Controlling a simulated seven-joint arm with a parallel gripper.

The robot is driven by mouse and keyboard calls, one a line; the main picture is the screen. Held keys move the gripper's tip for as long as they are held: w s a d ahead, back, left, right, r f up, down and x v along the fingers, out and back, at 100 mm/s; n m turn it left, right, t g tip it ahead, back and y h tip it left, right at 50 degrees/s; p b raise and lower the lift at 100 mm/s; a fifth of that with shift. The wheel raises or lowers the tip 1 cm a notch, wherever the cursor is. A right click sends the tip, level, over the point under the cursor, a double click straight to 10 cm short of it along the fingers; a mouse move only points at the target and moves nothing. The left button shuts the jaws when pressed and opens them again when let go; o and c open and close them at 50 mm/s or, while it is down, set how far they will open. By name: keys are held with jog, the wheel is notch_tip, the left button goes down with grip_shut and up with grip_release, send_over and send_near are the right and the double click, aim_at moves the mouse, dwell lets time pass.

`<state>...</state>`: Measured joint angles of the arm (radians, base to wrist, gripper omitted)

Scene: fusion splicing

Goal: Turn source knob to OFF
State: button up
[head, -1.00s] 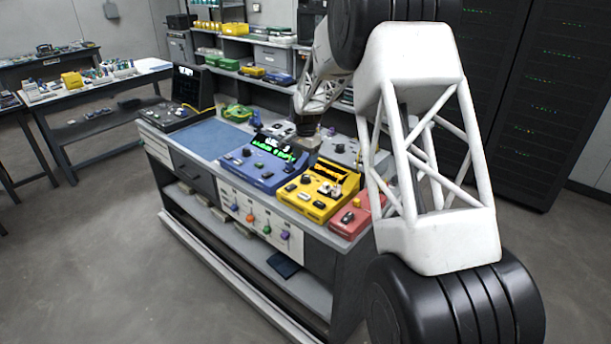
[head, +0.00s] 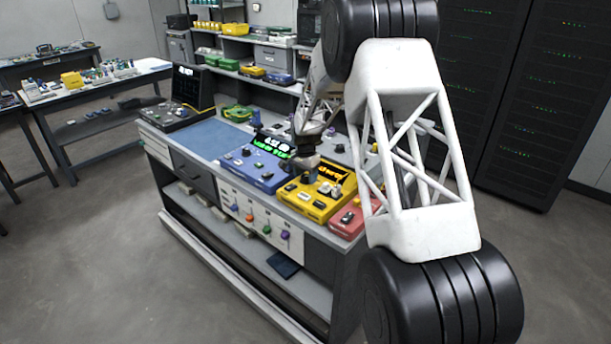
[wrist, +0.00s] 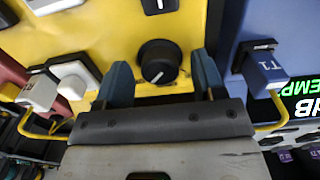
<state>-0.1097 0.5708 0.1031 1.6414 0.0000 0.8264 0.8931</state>
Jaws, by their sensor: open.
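A round black knob (wrist: 158,60) with a white pointer line sits on the face of a yellow instrument (wrist: 110,30). The same yellow instrument (head: 307,203) stands near the front of the bench in the head view. My gripper (wrist: 161,78) is open, with one blue-grey finger on each side of the knob. A gap shows between each finger and the knob. In the head view my gripper (head: 309,173) is over the yellow instrument's left part, hiding the knob. I cannot read any OFF marking near the knob.
A blue instrument (head: 244,172) with a green display stands left of the yellow one, a red one (head: 346,222) right. White plugs (wrist: 70,75) with yellow cables and a blue T1 plug (wrist: 265,68) flank my gripper. A blue mat (head: 205,139) lies clear farther left.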

jog(key=c, duration=0.9)
